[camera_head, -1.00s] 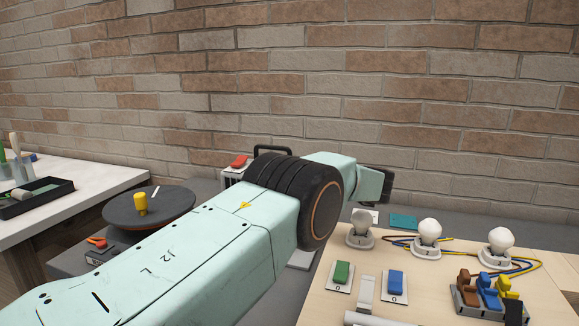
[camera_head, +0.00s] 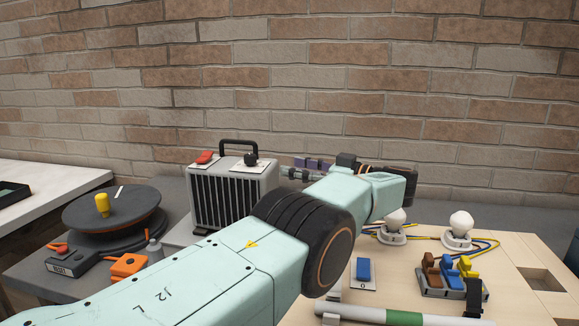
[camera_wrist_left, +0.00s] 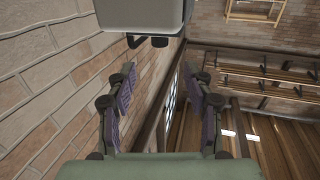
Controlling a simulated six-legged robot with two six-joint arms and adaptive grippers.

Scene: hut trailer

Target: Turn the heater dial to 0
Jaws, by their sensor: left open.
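The heater (camera_head: 233,203) is a grey box with a slatted front and a black top handle, left of centre in the head view. A black dial (camera_head: 251,159) sits on a pale plate on its top right; I cannot read its setting. My left gripper (camera_head: 298,169), with purple finger pads, is open and empty just right of the heater, pointing towards it. In the left wrist view the open fingers (camera_wrist_left: 165,72) are apart, with a grey body (camera_wrist_left: 140,14) and a dark knob-like part at the top edge. My right gripper is not in view.
A red switch (camera_head: 204,157) is on the heater's top left. A dark turntable (camera_head: 113,211) and an orange tool (camera_head: 128,266) lie left. A wooden board with bulbs (camera_head: 461,224), a blue switch (camera_head: 363,270) and coloured levers stands right. A brick wall is behind.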

